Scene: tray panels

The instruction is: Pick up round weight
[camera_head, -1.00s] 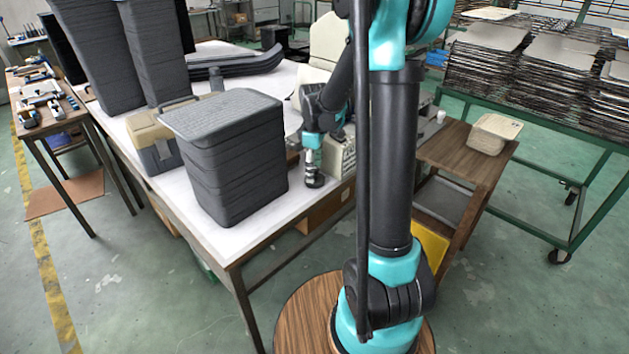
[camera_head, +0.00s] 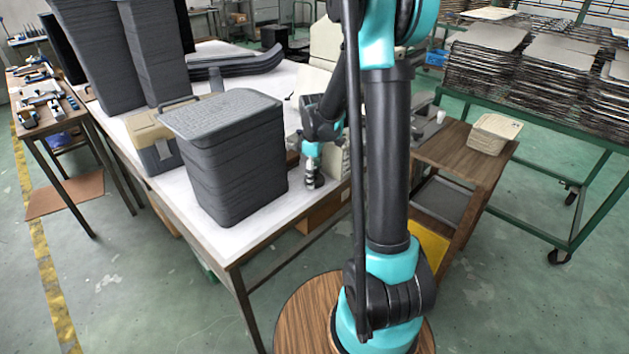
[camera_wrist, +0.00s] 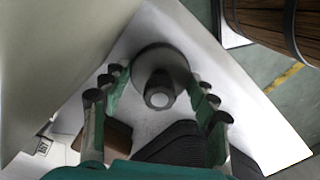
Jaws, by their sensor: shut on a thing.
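The round weight (camera_wrist: 150,60) is dark grey with a wide round body and a narrower knob with a pale top. In the wrist view it stands between the teal fingers of my gripper (camera_wrist: 158,90). My gripper is shut on it, around the knob end. In the head view my gripper (camera_head: 312,166) points down at the right edge of the white table, and the weight (camera_head: 314,184) shows small and partly hidden below it. The weight looks upright; I cannot tell whether it touches the table.
A stack of dark grey trays (camera_head: 235,165) stands just left of my gripper on the white table (camera_head: 215,232). A beige and grey box (camera_head: 155,140) is behind it. A brown side table (camera_head: 455,150) with a pale basket (camera_head: 495,133) stands to the right.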

